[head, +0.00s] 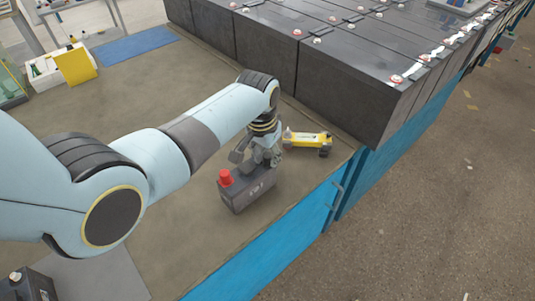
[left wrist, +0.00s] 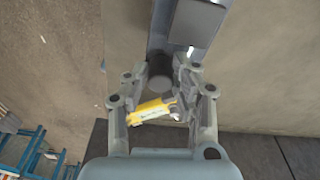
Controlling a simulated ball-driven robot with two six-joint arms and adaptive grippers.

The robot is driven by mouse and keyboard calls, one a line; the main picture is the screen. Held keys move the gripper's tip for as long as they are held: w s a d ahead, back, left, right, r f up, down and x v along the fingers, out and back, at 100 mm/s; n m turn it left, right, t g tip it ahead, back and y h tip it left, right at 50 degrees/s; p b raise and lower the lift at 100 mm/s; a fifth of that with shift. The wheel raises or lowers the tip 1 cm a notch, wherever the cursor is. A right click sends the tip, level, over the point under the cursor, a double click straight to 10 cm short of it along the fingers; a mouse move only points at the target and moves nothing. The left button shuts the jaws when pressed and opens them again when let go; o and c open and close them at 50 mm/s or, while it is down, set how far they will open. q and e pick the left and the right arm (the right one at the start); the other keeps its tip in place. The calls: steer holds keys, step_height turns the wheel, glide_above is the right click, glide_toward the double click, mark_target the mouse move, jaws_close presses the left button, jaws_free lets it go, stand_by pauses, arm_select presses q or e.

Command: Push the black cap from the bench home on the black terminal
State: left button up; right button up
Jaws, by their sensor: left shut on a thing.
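A small dark grey battery (head: 247,192) stands on the bench with a red cap (head: 225,177) at its left end. My left gripper (head: 258,160) points down over the battery's other end. In the left wrist view, its fingers are shut on a dark round black cap (left wrist: 160,76), with the battery (left wrist: 195,24) just beyond. The black terminal is hidden behind the cap and fingers, and I cannot tell whether the cap is seated on it. In the head view the gripper hides the cap. My right gripper is in neither view.
A yellow tool (head: 306,139) lies close behind the gripper. Large black batteries (head: 330,95) stand in a row at the bench's back right. The bench's left middle is clear.

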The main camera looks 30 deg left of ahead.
arm_select(q)
steer(key=o, duration=1.3)
steer(key=shift+o, duration=0.2)
steer(key=shift+r+p, duration=3.45)
steer(key=shift+p, duration=0.4)
